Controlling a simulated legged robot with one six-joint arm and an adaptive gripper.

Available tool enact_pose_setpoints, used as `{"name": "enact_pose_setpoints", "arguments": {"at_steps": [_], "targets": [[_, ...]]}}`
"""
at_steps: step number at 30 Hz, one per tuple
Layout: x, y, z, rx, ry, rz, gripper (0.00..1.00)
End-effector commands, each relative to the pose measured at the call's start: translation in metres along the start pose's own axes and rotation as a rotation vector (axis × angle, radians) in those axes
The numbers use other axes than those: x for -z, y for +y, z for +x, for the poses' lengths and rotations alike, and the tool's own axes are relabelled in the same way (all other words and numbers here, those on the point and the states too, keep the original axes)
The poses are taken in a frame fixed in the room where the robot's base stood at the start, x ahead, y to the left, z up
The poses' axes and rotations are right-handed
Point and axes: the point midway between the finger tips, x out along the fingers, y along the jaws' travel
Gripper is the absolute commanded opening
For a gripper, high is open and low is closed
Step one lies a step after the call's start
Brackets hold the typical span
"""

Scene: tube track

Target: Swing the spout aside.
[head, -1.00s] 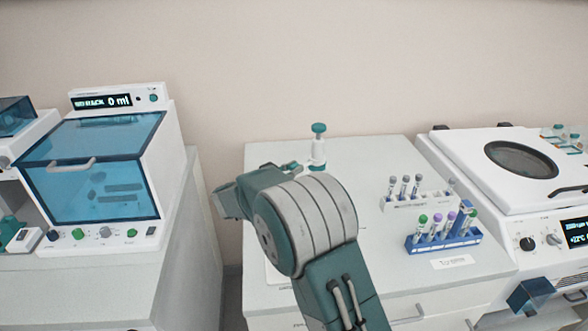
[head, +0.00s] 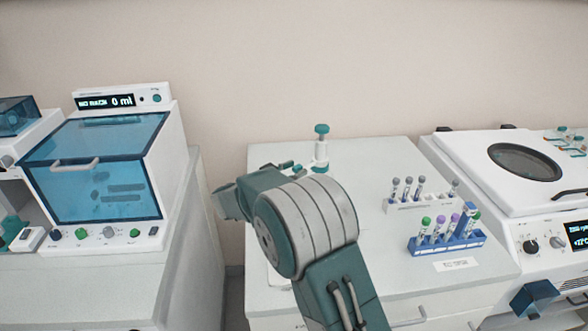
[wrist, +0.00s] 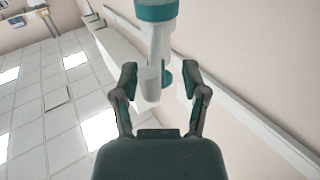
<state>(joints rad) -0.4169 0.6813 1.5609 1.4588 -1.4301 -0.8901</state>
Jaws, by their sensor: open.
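A white dispenser with a teal cap (head: 321,146) stands upright near the back of the middle counter. In the wrist view its white body and teal band (wrist: 157,12) fill the upper middle. A pale stub (wrist: 150,86) and a small teal piece (wrist: 166,76) lie between my fingers; I cannot tell for sure which is the spout. My gripper (wrist: 159,82) is open, with one finger on each side and gaps to both. In the head view my arm hides most of the gripper; small teal parts of it show just left of the dispenser.
A grey-capped tube rack (head: 405,207) and a blue rack (head: 462,247) with several tubes stand to the right on the counter (head: 390,285). A blue-windowed machine (head: 95,130) is at left, a round-windowed one (head: 480,185) at right. The wall is close behind.

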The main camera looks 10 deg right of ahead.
Motion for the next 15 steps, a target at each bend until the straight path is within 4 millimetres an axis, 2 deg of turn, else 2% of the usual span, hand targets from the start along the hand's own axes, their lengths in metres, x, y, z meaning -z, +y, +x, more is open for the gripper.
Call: {"name": "enact_pose_setpoints", "arguments": {"at_steps": [15], "targets": [[-0.002, -0.004, -0.099, 0.005, 0.002, -0.002, 0.57]]}}
